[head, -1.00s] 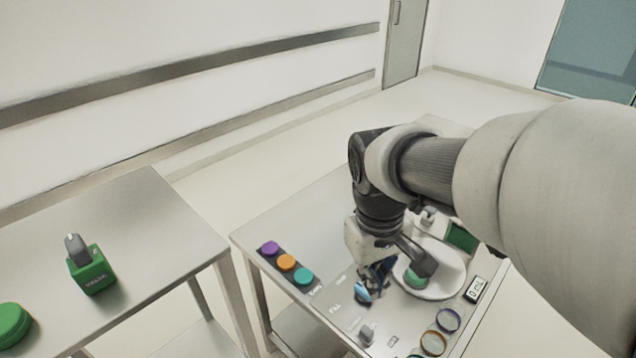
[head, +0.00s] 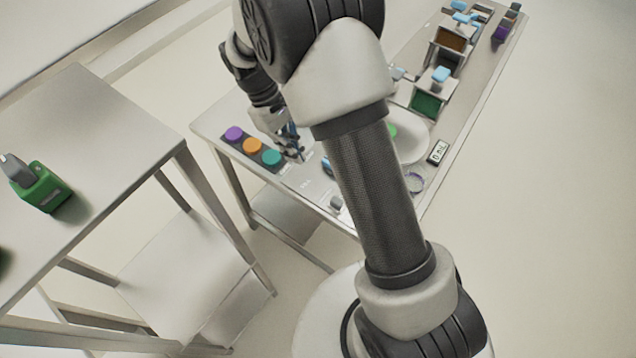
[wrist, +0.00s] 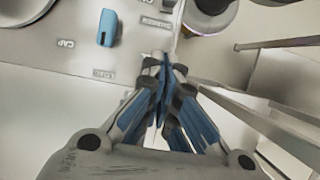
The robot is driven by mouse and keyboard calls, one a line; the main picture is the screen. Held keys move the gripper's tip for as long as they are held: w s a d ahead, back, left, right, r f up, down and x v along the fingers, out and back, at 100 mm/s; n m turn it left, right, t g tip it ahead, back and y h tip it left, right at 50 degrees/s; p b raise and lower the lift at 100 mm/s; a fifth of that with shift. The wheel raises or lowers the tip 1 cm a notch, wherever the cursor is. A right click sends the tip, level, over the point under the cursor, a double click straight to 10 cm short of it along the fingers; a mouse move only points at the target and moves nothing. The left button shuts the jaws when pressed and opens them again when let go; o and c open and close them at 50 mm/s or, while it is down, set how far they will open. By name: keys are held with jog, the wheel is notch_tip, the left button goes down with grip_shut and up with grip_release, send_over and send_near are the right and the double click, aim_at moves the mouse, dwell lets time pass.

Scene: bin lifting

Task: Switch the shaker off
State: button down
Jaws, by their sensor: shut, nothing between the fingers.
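My gripper (head: 292,150) is shut and empty, with its blue fingers together. It is over the panel end of the middle table, just right of the teal button. In the wrist view the closed fingertips (wrist: 166,62) are near the panel's edge. A blue switch (wrist: 120,24) stands on the panel to their upper left, apart from them; it also shows in the head view (head: 328,165), partly behind my arm. Small labels lie around it; one reads CAP, the others are too blurred to read surely. I cannot tell which part is the shaker.
Purple (head: 234,134), orange (head: 252,146) and teal (head: 271,158) buttons sit in a row at the table's left edge. A white round base (head: 412,148) and a small display (head: 438,153) are to the right. A green valve box (head: 42,188) stands on the left table.

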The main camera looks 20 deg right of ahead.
jog(key=b+x, duration=0.3)
jog(key=x, duration=0.6)
jog(key=shift+s+f, duration=0.1)
jog(key=shift+f, duration=0.3)
jog(key=s+d, duration=0.1)
jog(key=s+d+b, duration=0.1)
jog(key=shift+s+f, duration=0.15)
jog(key=shift+s, duration=0.15)
jog(key=shift+s+d, duration=0.3)
jog(key=shift+s, duration=0.05)
jog(key=shift+s, duration=0.1)
